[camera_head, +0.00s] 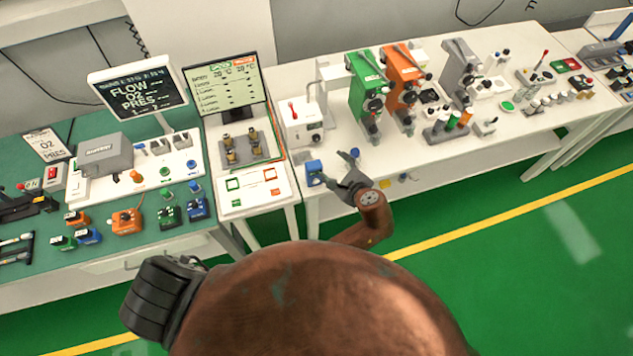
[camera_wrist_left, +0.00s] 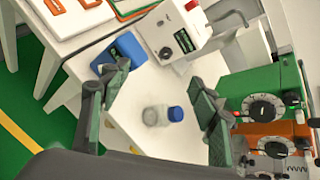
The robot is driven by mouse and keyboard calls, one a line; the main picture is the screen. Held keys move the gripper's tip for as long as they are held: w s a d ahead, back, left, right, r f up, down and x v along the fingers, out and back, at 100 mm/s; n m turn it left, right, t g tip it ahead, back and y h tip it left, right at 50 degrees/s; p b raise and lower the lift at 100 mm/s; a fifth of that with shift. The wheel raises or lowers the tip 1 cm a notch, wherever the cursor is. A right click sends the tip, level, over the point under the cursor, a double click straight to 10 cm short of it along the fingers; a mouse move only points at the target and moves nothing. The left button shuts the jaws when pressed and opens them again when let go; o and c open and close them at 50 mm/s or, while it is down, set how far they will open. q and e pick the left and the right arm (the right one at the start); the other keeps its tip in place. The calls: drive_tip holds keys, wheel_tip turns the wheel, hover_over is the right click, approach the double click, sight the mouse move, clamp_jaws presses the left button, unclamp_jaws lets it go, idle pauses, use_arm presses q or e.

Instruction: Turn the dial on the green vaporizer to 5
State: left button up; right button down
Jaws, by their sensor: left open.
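The green vaporizer (camera_head: 364,82) stands upright on the white bench, left of the orange vaporizer (camera_head: 402,78). Its round dial (camera_head: 374,104) faces the front. In the left wrist view the green vaporizer (camera_wrist_left: 240,86) is at the right edge, and its dark dial with a pale centre (camera_wrist_left: 263,108) shows; the number it is set to is too small to read. My left gripper (camera_head: 340,166) is open and empty at the bench's front edge, left of and in front of the green vaporizer, apart from it. Its fingers also show in the left wrist view (camera_wrist_left: 158,88). My right gripper is not in view.
A blue box (camera_head: 314,172) and a clear bottle with a blue cap (camera_wrist_left: 164,115) are near my left gripper. A white device with a red lever (camera_head: 298,118) stands behind. The orange vaporizer is close on the right. Bench space before the green vaporizer looks mostly free.

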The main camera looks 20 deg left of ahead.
use_arm(q)
drive_tip(key=s+a+f+n+g+h, duration=0.1)
drive_tip(key=s+a+f+n, duration=0.1)
drive_tip(key=s+a+f, duration=0.1)
drive_tip(key=shift+s+a+f+n+g, duration=0.4)
drive_tip(key=shift+a+f, duration=0.3)
drive_tip(key=shift+f, duration=0.25)
